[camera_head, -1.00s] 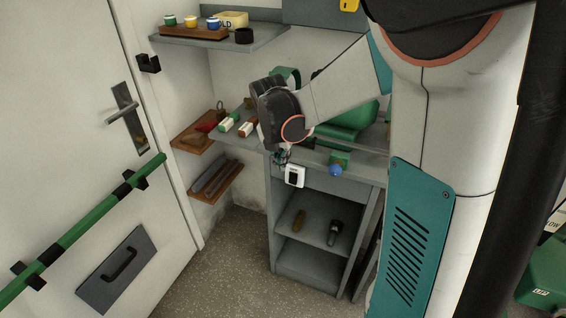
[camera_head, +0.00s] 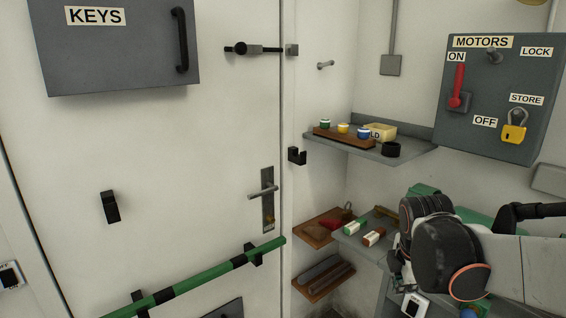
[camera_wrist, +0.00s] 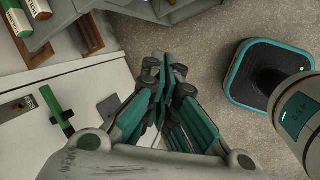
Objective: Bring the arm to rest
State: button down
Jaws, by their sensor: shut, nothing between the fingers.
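My arm reaches in from the right edge of the head view, its dark wrist joint (camera_head: 440,255) in front of the grey bench (camera_head: 352,240). In the wrist view my gripper (camera_wrist: 165,75) hangs over the speckled floor (camera_wrist: 190,35) with its teal fingers drawn together and nothing between them. The fingertips are apart from the shelves and the door in that view. The gripper's fingers cannot be made out in the head view.
The white door (camera_head: 195,150) has a lever handle (camera_head: 263,191) and a green bar (camera_head: 200,278). A shelf (camera_head: 410,152) with small pots and a grey motors switch box (camera_head: 500,95) are on the walls. Open floor lies below my gripper.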

jog(key=s+a+r+m+t+y, duration=0.1)
jog(key=s+a+m, duration=0.3)
jog(key=s+m, duration=0.3)
jog(key=s+a+r+m+t, duration=0.2)
jog(key=s+a+m, duration=0.1)
jog(key=s+m, duration=0.4)
jog(key=shift+s+a+r+m+y, duration=0.15)
jog(key=shift+a+m+y, duration=0.25)
jog(key=shift+m, duration=1.5)
